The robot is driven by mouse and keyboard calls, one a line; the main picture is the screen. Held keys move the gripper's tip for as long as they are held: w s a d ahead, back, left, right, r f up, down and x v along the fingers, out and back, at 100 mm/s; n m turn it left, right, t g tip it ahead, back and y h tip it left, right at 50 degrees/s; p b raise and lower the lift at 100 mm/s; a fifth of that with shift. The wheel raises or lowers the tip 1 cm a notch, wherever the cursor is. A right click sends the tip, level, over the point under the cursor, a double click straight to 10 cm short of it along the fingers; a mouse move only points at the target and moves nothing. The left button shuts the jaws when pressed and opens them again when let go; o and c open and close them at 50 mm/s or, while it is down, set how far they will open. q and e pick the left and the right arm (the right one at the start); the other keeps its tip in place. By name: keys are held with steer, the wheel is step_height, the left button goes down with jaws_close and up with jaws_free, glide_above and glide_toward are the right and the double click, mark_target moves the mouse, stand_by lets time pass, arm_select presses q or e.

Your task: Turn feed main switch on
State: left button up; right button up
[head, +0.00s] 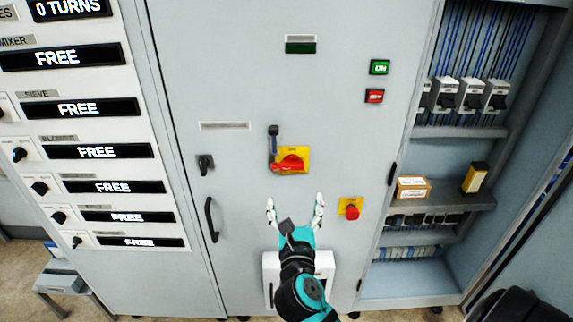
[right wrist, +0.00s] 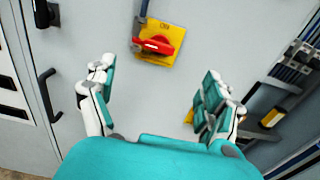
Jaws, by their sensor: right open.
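The main switch is a red rotary handle (head: 290,164) on a yellow plate, mounted on the grey cabinet door. A dark lever (head: 273,140) stands upright at the plate's left side. In the right wrist view the red handle (right wrist: 155,44) lies roughly level, above and between my fingers. My right gripper (head: 295,210) is open and empty, below the switch in the head view and apart from it. It also shows in the right wrist view (right wrist: 162,85) with its fingers spread wide. My left gripper is not in view.
A red emergency button (head: 351,212) on a yellow plate is right of my gripper. A green ON button (head: 379,67) and a red button (head: 374,96) sit higher up. A black door handle (head: 211,219) is at the left. An open cabinet with shelves (head: 440,203) is at the right.

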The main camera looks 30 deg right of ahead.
mark_target(292, 167)
steer(key=p+x, duration=0.2)
steer(key=x, duration=1.2)
steer(key=shift+w, duration=0.35)
steer(key=c, duration=1.2)
